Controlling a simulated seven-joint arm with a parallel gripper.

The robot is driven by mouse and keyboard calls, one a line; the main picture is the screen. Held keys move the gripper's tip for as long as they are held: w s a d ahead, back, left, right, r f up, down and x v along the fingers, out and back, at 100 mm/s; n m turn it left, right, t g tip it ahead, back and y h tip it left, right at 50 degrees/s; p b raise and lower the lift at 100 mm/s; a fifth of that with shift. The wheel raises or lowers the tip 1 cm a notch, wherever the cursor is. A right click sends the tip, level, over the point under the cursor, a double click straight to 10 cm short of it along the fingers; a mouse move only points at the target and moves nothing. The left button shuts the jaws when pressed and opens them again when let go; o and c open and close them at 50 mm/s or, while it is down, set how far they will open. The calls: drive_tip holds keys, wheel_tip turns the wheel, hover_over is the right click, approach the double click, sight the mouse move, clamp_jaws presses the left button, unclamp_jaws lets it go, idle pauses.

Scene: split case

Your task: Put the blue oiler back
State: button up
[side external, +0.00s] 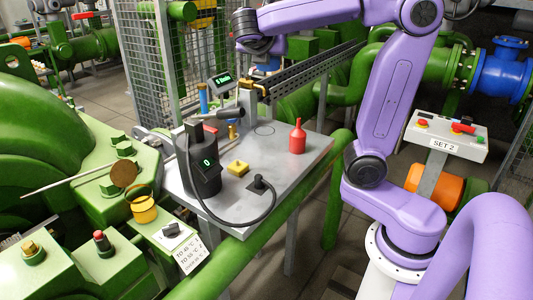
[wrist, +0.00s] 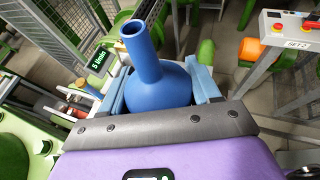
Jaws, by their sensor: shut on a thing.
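The blue oiler (wrist: 162,82) is between the two light blue fingers of my gripper (wrist: 163,92) in the wrist view. The fingers are shut on its round body. Its open neck points to the top of that picture. In the side view I cannot make out the held oiler or my fingers; only my wrist shows at the top. A red oiler (side external: 297,140) stands upright on the grey table (side external: 310,150). A thin round outline (side external: 264,129) is marked on the bare tabletop to the left of it.
A black device (side external: 205,170) with a display and a looping cable stands at the table's left. A yellow block (side external: 238,168) and a black socket (side external: 259,184) are near the front. A flow display (side external: 222,82), which also shows in the wrist view (wrist: 98,58), and a dark rail (side external: 315,70) are behind.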

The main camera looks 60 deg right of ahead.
drive_tip(key=s+d+f+m+g, duration=0.1)
drive_tip(key=s+d, duration=0.4)
wheel_tip(320, 180, down, 18)
drive_tip(key=shift+g+h, duration=0.3)
drive_tip(key=w+d+f, duration=0.2)
drive_tip(key=w+f, duration=0.1)
drive_tip(key=w, duration=0.1)
drive_tip(key=w+d+f, duration=0.2)
drive_tip(key=w+f, duration=0.1)
drive_tip(key=w, duration=0.1)
drive_tip(key=w+d+f, duration=0.2)
drive_tip(key=w+f, duration=0.1)
drive_tip(key=w, duration=0.1)
drive_tip(key=shift+w+f, duration=0.2)
drive_tip(key=shift+f, duration=0.05)
drive_tip(key=shift+w+f, duration=0.15)
drive_tip(key=shift+f, duration=1.65)
drive_tip(key=shift+f, duration=0.15)
drive_tip(key=o, duration=1.2)
drive_tip(key=shift+c, duration=0.2)
